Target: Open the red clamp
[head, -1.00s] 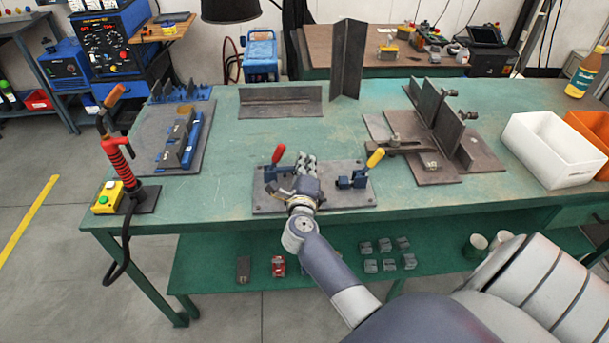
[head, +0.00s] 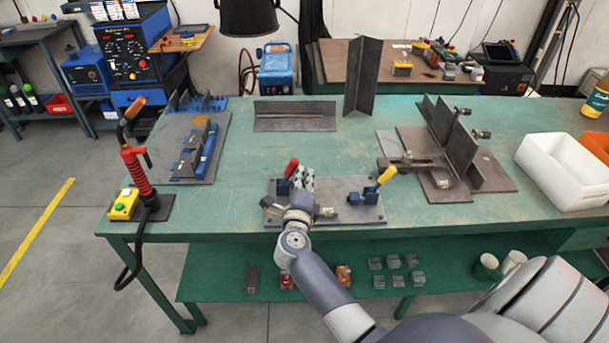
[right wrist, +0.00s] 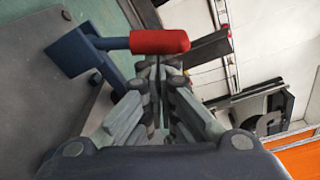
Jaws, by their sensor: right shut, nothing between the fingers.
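The red clamp (head: 291,168) stands on the left part of a grey plate (head: 345,187) on the green bench. Its red handle points up and slightly right in the head view. In the right wrist view the red handle (right wrist: 160,42) lies across the picture, just beyond my fingertips, joined to a dark blue body (right wrist: 80,55). My right gripper (head: 306,178) is close beside the red handle; it also shows in the right wrist view (right wrist: 158,75), its fingers together and empty. Whether they touch the handle I cannot tell. My left gripper is out of view.
A yellow-handled clamp (head: 386,177) stands on the same plate to the right. Steel angle pieces (head: 460,150) and a white bin (head: 565,170) are farther right. A red torch (head: 135,172) stands at the left edge.

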